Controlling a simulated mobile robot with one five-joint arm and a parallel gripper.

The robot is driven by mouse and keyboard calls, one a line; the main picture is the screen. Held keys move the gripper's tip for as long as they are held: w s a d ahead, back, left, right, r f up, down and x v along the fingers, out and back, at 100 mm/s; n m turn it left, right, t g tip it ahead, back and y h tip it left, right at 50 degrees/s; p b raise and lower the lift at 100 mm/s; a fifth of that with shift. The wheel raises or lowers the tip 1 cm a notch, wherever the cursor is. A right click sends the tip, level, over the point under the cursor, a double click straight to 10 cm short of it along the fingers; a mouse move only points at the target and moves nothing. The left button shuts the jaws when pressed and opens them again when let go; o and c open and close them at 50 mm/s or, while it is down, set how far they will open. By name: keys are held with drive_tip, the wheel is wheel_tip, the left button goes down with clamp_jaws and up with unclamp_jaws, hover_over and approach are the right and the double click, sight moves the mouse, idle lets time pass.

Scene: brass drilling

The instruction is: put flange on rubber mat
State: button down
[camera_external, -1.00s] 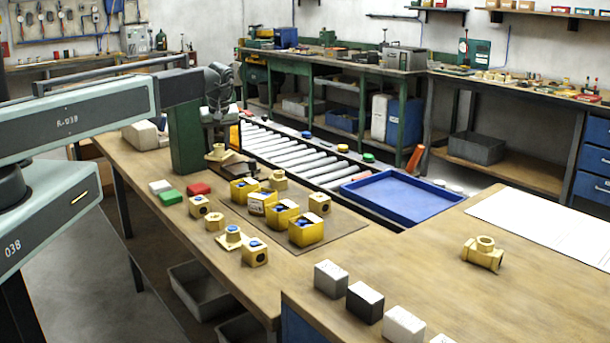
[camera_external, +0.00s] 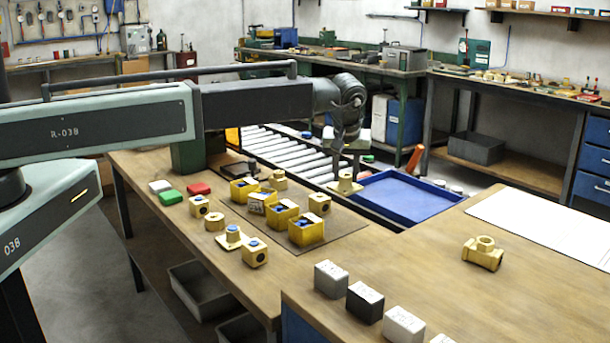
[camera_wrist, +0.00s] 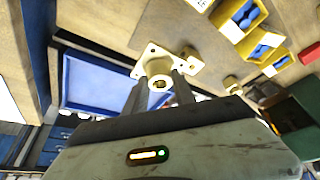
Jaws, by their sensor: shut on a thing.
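My gripper (camera_external: 346,170) is shut on a brass flange (camera_external: 345,185) with a square plate and a round neck. In the wrist view the flange (camera_wrist: 157,62) sits between my two fingers (camera_wrist: 160,88), its bore facing the camera. In the external view it hangs in front of the blue tray's left end, raised above the bench. The flat brown-grey mat (camera_external: 346,224), which looks like the rubber mat, lies on the bench to the lower left of my gripper. Yellow boxes and brass parts stand on it.
Yellow boxes (camera_external: 306,232) with blue contents crowd the mat. Another flanged part (camera_external: 232,238) stands left of it. A blue tray (camera_external: 405,198) and roller conveyor (camera_external: 290,152) lie behind. A brass tee (camera_external: 483,254) and several blocks (camera_external: 365,302) stand on the right bench.

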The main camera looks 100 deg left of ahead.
sight(345, 191)
wheel_tip(345, 191, down, 10)
drive_tip(key=b, duration=1)
drive_tip(key=shift+f, duration=0.2)
drive_tip(key=shift+r, duration=0.25)
drive_tip(key=shift+f, duration=0.25)
drive_tip(key=c, duration=1)
unclamp_jaws()
drive_tip(key=shift+r, duration=0.1)
drive_tip(key=shift+c, duration=0.2)
drive_tip(key=p+v, duration=1)
drive_tip(key=v, duration=0.1)
drive_tip(key=shift+r+p, duration=0.3)
drive_tip(key=shift+r, duration=0.1)
drive_tip(key=shift+d+r+p, duration=0.3)
drive_tip(key=shift+p, duration=0.05)
drive_tip(key=shift+f, duration=0.1)
